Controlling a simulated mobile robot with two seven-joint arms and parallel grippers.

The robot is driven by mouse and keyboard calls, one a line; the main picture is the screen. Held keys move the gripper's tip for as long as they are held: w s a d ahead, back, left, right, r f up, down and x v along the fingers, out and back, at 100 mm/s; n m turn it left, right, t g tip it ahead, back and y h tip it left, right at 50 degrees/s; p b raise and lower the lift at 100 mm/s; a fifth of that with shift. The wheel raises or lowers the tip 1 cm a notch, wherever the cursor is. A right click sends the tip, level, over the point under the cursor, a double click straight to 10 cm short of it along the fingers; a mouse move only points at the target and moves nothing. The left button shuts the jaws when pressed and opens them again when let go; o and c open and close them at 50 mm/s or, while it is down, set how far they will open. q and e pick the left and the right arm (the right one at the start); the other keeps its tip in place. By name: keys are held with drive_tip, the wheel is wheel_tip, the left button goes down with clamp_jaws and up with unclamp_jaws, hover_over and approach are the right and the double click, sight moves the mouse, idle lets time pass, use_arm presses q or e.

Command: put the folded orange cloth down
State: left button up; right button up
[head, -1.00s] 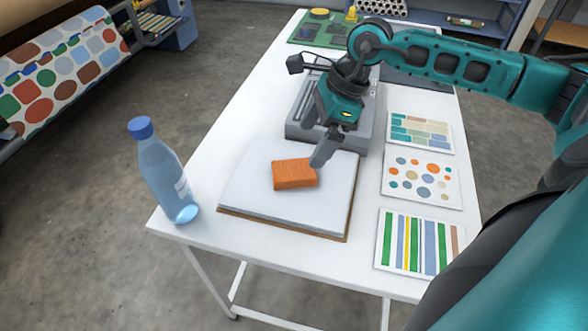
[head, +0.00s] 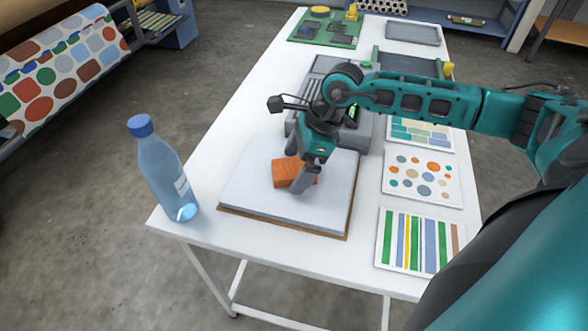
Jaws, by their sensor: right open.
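The folded orange cloth (head: 285,172) lies on the white pad (head: 255,197) with a brown base, near the front of the white table. My right gripper (head: 300,178) is open and low over the cloth's right side. Its fingers hide part of the cloth; I cannot tell whether they touch it. My left gripper is not in view.
A blue-capped bottle (head: 163,172) stands at the table's left edge. Printed sample cards with stripes (head: 415,243) and dots (head: 422,178) lie to the right. A grey device (head: 372,122) sits behind the pad, and a green board (head: 325,30) lies at the back.

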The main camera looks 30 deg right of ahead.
sight(296, 167)
drive_tip(key=shift+f, duration=0.15)
drive_tip(key=c, duration=1.1)
wheel_tip(296, 167, up, 20)
drive_tip(key=shift+r+p, duration=0.2)
drive_tip(key=shift+p, duration=0.6)
